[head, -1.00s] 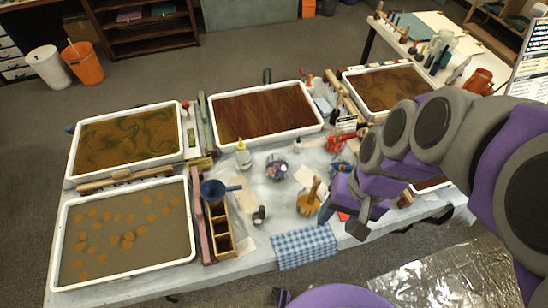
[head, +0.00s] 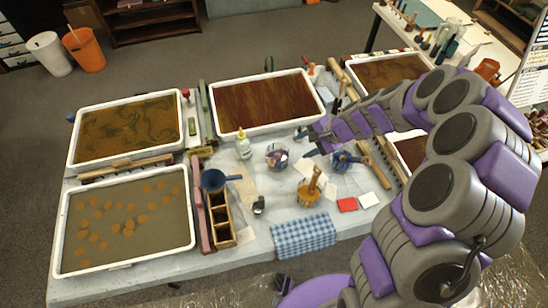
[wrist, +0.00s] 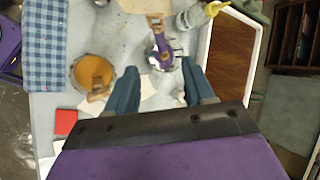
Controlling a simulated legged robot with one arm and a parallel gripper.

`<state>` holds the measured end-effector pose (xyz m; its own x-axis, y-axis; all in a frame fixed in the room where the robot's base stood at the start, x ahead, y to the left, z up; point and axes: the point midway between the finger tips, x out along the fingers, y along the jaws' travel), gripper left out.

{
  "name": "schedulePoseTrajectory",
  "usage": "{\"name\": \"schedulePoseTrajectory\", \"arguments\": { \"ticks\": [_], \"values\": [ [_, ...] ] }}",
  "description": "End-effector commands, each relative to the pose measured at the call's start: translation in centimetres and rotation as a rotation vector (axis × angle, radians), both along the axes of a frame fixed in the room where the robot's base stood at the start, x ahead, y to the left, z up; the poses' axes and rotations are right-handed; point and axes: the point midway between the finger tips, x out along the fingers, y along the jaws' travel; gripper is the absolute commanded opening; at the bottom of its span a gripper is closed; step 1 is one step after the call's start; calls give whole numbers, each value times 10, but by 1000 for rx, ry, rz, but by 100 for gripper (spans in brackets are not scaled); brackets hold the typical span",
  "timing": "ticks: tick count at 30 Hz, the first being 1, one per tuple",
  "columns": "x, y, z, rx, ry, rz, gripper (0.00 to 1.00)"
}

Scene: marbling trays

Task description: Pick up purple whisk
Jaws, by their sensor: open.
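The purple whisk (wrist: 162,46) stands in a round clear jar (wrist: 174,58) in the wrist view, its purple part and a tan tip showing. In the head view the jar (head: 277,158) is at the table's middle, with purple in it; the whisk's shape is too small to make out. My gripper (wrist: 158,68) is open, its two blue-grey fingers apart, with the whisk in line with the gap just beyond the tips. In the head view my gripper (head: 304,143) hangs just right of the jar, with nothing held.
An orange pot (head: 308,196) with a wooden handle stands in front, and a yellow-capped bottle (head: 243,148) stands left of the jar. A blue object (head: 343,160) lies right. White-rimmed trays (head: 262,133) surround the middle. A checked cloth (head: 305,237) hangs at the front edge.

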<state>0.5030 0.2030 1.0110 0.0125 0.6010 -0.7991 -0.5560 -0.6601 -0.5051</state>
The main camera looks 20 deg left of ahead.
Motion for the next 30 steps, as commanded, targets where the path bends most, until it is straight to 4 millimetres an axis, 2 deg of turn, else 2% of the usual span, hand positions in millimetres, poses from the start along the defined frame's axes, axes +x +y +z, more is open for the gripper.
{"name": "schedulePoseTrajectory", "arguments": {
  "ticks": [4,15,21,26,30],
  "values": [
    [1,11,-17,0,10,-9,53],
    [2,61,-78,-8,9,-6,53],
    [3,72,-97,-2,4,-7,53],
    [4,74,-102,2,4,-11,53],
    [2,87,-117,-4,5,-8,53]
  ]
}}
